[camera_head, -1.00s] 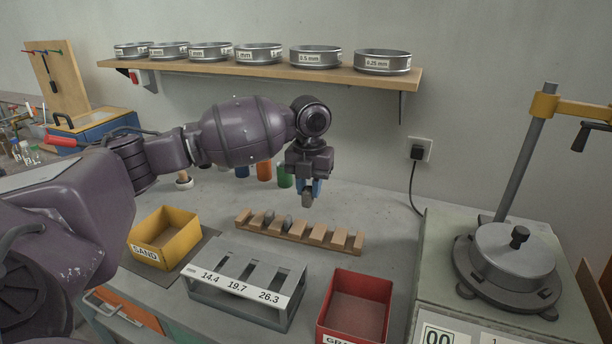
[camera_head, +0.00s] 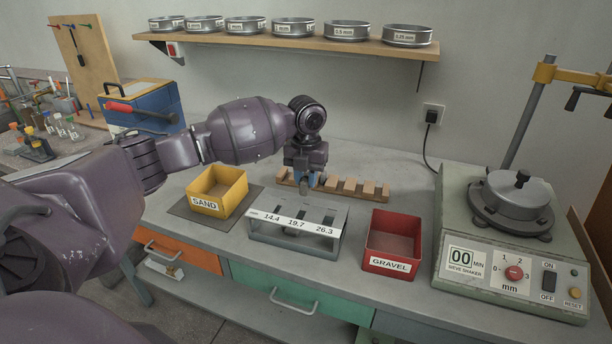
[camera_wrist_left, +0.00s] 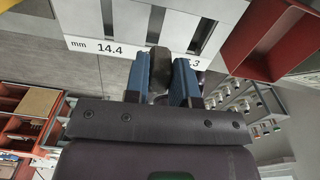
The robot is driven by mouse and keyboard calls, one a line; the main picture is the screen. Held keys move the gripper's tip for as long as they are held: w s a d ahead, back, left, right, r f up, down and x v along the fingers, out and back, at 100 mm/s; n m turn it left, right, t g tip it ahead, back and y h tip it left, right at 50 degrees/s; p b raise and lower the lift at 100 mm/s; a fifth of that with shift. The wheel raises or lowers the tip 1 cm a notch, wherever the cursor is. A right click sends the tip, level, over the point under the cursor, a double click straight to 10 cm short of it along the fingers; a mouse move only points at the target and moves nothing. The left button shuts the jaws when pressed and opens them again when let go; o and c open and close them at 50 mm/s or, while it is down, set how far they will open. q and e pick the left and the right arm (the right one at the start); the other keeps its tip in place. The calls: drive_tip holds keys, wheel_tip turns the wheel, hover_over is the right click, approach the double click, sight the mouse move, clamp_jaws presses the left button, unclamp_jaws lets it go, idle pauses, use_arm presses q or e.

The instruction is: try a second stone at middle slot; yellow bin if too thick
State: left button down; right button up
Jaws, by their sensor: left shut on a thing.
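My left gripper (camera_head: 304,182) is shut on a dark grey-brown stone, which shows between the blue fingers in the left wrist view (camera_wrist_left: 160,66). It holds the stone above the back edge of the grey slot gauge (camera_head: 262,232), about in line with the middle slot. The gauge has slots marked 14.4, 19.7 and 26.3 mm. In the wrist view the stone covers the 19.7 mark, and the gauge plate (camera_wrist_left: 83,20) lies beyond the fingertips. The yellow bin (camera_head: 232,196), labelled SAND, stands left of the gauge. My right gripper is not in view.
A wooden slotted rack (camera_head: 368,190) lies behind the gauge, partly hidden by the gripper. A red GRAVEL bin (camera_head: 374,262) stands right of the gauge. A sieve shaker (camera_head: 512,205) is at the far right. A shelf (camera_head: 300,41) of sieves hangs above at the back.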

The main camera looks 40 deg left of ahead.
sight(304, 194)
use_arm(q)
drive_tip(key=shift+s+a, duration=0.25)
drive_tip(key=shift+a, duration=0.1)
drive_tip(key=shift+w+f, duration=0.15)
drive_tip(key=shift+f, duration=0.35)
drive_tip(key=shift+f+b, duration=0.95)
drive_tip(key=shift+f, duration=0.2)
drive_tip(key=shift+f+b, duration=0.45)
drive_tip(key=shift+f, duration=0.4)
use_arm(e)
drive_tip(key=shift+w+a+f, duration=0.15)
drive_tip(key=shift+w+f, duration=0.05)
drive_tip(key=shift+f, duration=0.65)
use_arm(q)
drive_tip(key=shift+f, duration=0.15)
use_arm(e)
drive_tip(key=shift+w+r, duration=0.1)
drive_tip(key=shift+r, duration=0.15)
use_arm(q)
drive_tip(key=shift+f, duration=0.65)
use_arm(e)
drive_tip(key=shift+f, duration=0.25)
use_arm(q)
drive_tip(key=shift+r, duration=0.1)
